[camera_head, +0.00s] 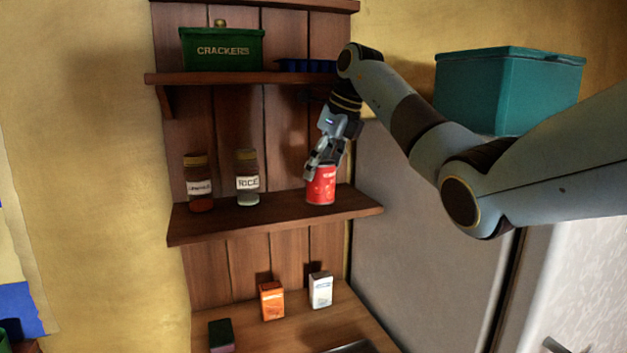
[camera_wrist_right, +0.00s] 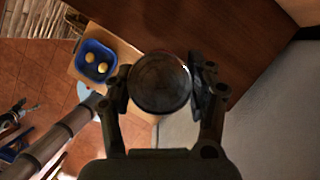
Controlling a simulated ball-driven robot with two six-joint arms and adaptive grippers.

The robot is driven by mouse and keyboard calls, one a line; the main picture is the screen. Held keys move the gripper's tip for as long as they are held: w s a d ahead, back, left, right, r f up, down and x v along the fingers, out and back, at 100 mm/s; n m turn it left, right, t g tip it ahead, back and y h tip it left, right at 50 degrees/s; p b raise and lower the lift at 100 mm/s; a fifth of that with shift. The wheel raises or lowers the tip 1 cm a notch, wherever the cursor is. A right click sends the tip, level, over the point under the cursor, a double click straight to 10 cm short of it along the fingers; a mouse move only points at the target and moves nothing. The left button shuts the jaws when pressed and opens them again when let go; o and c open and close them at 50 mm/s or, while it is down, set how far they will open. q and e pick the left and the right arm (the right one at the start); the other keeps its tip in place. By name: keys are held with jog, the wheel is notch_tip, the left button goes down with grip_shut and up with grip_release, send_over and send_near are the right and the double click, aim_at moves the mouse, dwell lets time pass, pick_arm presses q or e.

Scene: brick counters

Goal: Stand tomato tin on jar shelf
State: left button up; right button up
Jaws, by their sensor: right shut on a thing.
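The red tomato tin (camera_head: 321,187) is upright at the right end of the jar shelf (camera_head: 275,222), close to its front edge. My right gripper (camera_head: 322,166) is shut on the tin from above, its fingers on either side of the rim. In the right wrist view the tin's round dark top (camera_wrist_right: 160,82) sits between the two fingers, near a corner of the brown shelf board (camera_wrist_right: 200,30). I cannot tell whether the tin's base touches the shelf. My left gripper is not in view.
A rice jar (camera_head: 247,178) and another labelled jar (camera_head: 198,183) stand left of the tin, with free shelf between. The upper shelf (camera_head: 240,78) holds a green crackers box (camera_head: 221,49). A grey fridge (camera_head: 430,240) bearing a teal box (camera_head: 508,88) stands at right. Small cartons (camera_head: 271,300) stand below.

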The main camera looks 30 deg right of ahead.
jog(key=w, duration=0.1)
jog(key=w+b, duration=0.1)
jog(key=shift+w+d, duration=0.2)
jog(key=shift+w, duration=0.1)
jog(key=f+b, duration=0.3)
jog(key=shift+w+d+f+b, duration=0.1)
jog(key=shift+w+f+b, duration=0.2)
jog(key=shift+w+f, duration=0.1)
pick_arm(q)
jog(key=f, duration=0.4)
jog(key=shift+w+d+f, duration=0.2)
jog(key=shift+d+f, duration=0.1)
pick_arm(e)
jog(key=shift+r, duration=0.15)
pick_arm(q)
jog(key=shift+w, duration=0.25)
pick_arm(e)
jog(key=o, duration=1.4)
